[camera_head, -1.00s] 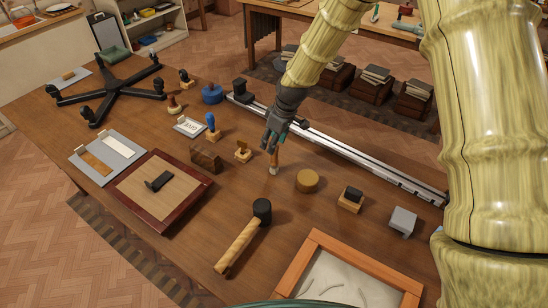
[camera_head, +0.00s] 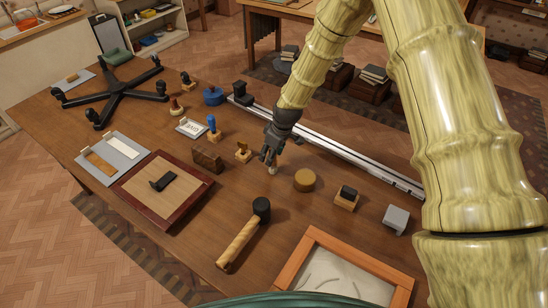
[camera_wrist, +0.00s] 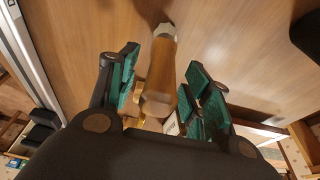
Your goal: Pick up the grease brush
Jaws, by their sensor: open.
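The grease brush (camera_wrist: 160,75) has a wooden handle and a pale tip. In the wrist view it lies between the two green-padded fingers of my gripper (camera_wrist: 163,95), with gaps on both sides. In the head view my gripper (camera_head: 270,158) is low over the table, pointing down, and covers most of the brush. Only the brush's pale end (camera_head: 272,171) shows just below the fingers. The gripper is open around the brush, and I see no finger touching it.
A round tan block (camera_head: 305,180) stands close to the right of my gripper, and a wooden stamp (camera_head: 243,151) close to the left. A long metal rail (camera_head: 340,152) lies behind. A mallet (camera_head: 243,235) lies in front, with bare table between.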

